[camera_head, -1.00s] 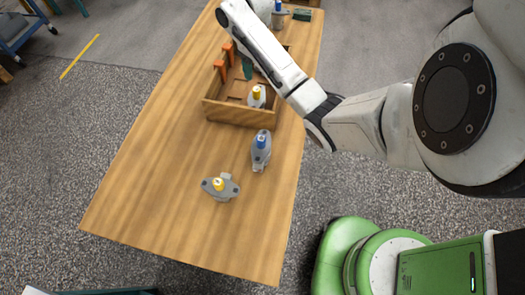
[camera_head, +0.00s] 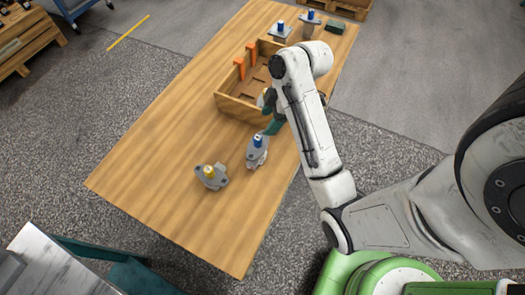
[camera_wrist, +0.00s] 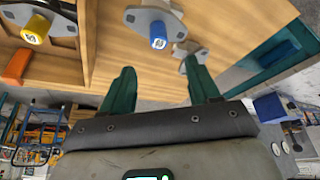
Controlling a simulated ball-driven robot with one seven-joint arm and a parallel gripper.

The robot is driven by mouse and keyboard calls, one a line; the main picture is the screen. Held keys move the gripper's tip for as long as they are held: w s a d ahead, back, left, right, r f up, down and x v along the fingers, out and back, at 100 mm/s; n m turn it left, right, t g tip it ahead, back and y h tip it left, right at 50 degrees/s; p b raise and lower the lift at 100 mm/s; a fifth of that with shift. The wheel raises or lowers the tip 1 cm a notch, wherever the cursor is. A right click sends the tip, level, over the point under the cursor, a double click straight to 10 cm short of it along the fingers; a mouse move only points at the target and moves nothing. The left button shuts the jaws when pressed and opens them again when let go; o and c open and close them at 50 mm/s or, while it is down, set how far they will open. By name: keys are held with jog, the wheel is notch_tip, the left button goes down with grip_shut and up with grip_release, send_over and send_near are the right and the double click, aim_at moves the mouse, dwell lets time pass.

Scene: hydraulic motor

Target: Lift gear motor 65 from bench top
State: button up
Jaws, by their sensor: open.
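A grey motor with a blue shaft (camera_head: 257,151) stands on the wooden bench top (camera_head: 165,160). A grey motor with a yellow shaft (camera_head: 211,176) stands nearer the bench's front end. I cannot read which one is number 65. My gripper (camera_head: 271,128) has teal fingers, open and empty, just behind the blue-shaft motor and beside the crate. In the wrist view my fingers (camera_wrist: 163,78) are spread, with the blue-shaft motor (camera_wrist: 158,32) beyond them, apart from them. Another grey motor part (camera_wrist: 190,50) shows near the right finger, partly hidden.
A wooden crate (camera_head: 232,106) with orange pieces (camera_head: 240,68) stands behind; the wrist view shows a yellow-shaft motor (camera_wrist: 36,28) in it. Two blue-shaft motors (camera_head: 281,32) (camera_head: 309,20) and a dark green block (camera_head: 335,27) are at the far end. The bench's left side is clear.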

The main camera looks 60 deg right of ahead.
aim_at(258, 137)
jog(key=shift+b+x, duration=2.75)
jog(key=shift+b, duration=0.05)
jog(key=shift+x, duration=2.65)
jog(key=shift+s+d, duration=0.1)
jog(key=shift+d, duration=0.05)
grip_shut()
